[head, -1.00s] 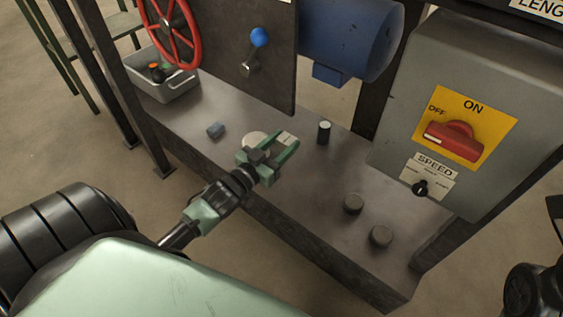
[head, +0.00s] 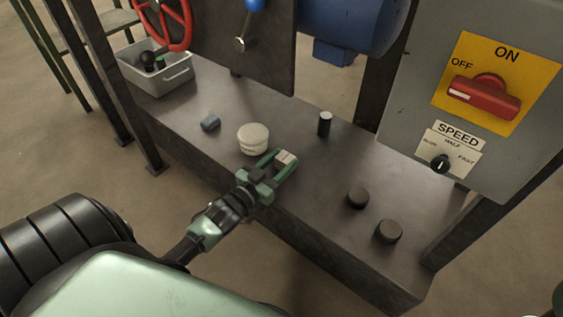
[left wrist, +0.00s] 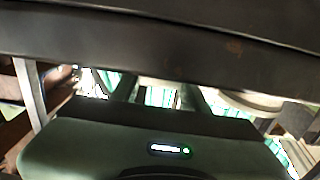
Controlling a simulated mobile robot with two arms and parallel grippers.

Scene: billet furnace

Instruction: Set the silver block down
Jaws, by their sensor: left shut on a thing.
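My left gripper (head: 276,162), with green fingers, is shut on the small silver block (head: 286,156), which shows pale between the fingertips. It is over the front part of the dark bench top (head: 310,190), to the right of and nearer than a round white tin (head: 253,138). I cannot tell whether the block touches the bench. In the left wrist view the gripper's housing fills the lower part and a dark band crosses the top; the block cannot be made out there. My right gripper is not in view.
A blue-grey block (head: 210,122) lies left of the tin. A black cylinder (head: 324,124) stands behind the gripper, and two dark knobs (head: 357,197) (head: 388,232) are to the right. A grey bin (head: 160,80) is at the far left. A control box (head: 430,90) stands right.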

